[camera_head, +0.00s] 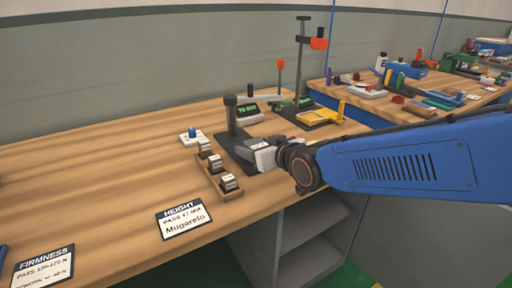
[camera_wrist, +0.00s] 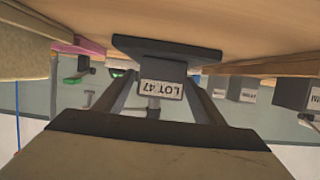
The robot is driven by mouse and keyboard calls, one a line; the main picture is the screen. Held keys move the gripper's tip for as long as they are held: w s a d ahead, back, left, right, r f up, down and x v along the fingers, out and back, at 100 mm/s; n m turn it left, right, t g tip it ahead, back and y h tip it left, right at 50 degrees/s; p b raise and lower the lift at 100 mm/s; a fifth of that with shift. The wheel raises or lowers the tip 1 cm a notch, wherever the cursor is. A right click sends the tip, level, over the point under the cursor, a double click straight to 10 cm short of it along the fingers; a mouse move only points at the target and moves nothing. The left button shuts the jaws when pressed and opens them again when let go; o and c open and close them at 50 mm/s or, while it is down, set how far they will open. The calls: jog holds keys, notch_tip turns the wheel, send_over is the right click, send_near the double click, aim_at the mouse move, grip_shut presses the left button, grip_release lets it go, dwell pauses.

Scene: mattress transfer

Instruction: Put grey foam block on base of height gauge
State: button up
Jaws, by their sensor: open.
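The height gauge has a dark flat base (camera_head: 233,148) and a dark upright post (camera_head: 231,118) on the bench. In the wrist view, which is upside down, the dark base (camera_wrist: 165,46) spans the top. The grey foam block (camera_wrist: 162,69), with a white LOT 47 label, appears to rest on that base in front of the post. My gripper (camera_head: 258,153) is over the right part of the base. In the wrist view my gripper (camera_wrist: 160,84) is open, with one finger on each side of the block. Finger contact cannot be told.
A wooden rack with several dark labelled blocks (camera_head: 228,184) stands left of the base, near the front. A HEIGHT card (camera_head: 184,219) lies at the front edge. A tall stand with an orange head (camera_head: 319,44) and a yellow device (camera_head: 333,112) stand behind. The left bench top is clear.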

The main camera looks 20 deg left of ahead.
jog(key=shift+r, duration=0.2)
jog(key=v, duration=1.2)
jog(key=w+d+f+m+h, duration=0.1)
jog(key=d+f+m+h, duration=0.15)
jog(key=d, duration=0.95)
jog(key=d+f+m+h, duration=0.2)
jog(key=d+f+h, duration=0.15)
jog(key=d, duration=0.75)
jog(key=s+d+f+m+g+h, duration=0.2)
jog(key=s+d+f, duration=0.1)
jog(key=s+d, duration=0.4)
jog(key=s+d+f+m+g+h, duration=0.2)
jog(key=s+d+f+m, duration=0.1)
jog(key=s+d, duration=0.5)
jog(key=d+f, duration=0.1)
jog(key=d, duration=0.2)
jog(key=shift+d+h, duration=0.3)
